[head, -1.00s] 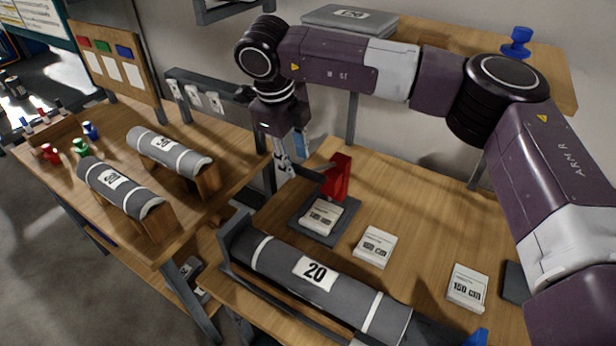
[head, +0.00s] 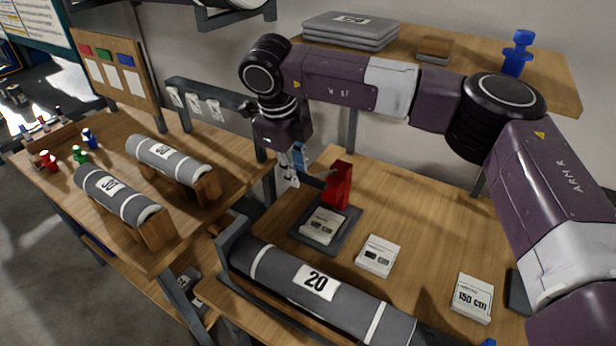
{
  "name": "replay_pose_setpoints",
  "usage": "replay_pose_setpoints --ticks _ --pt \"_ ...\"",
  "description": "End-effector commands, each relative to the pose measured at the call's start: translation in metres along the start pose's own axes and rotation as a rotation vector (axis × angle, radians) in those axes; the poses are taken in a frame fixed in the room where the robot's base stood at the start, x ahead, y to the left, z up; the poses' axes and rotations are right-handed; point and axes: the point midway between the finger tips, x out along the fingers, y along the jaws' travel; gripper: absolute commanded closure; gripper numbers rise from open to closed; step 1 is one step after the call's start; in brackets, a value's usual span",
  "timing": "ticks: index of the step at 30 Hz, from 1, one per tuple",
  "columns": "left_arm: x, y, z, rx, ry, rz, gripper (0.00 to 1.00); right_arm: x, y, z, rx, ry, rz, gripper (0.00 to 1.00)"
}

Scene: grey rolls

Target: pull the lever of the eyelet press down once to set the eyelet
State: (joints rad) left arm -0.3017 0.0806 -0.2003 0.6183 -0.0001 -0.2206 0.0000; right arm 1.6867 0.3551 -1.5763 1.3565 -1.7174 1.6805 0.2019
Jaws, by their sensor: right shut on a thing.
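The eyelet press has a red body (head: 338,187) standing at the back of a dark grey base plate (head: 345,226) on the right-hand table. A white label card (head: 324,226) lies on the plate in front of the red body. The press's lever (head: 318,178), a thin grey bar, reaches left from the red body to my right gripper (head: 289,172). That gripper points down and is shut on the lever's end; its fingers hide most of the grip. I cannot see an eyelet. My left gripper is not in view.
A grey roll marked 20 (head: 290,276) lies in a cradle at the table's front. Label cards (head: 379,257) lie to the right. Two grey rolls (head: 168,157) rest on wooden stands on the left table. A shelf (head: 470,72) hangs behind my right arm.

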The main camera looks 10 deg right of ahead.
Motion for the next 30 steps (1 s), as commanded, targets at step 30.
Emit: replay_pose_setpoints --ticks 30 --pt "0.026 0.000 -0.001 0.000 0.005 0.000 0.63 0.024 0.018 0.000 -0.002 0.001 0.002 0.94"
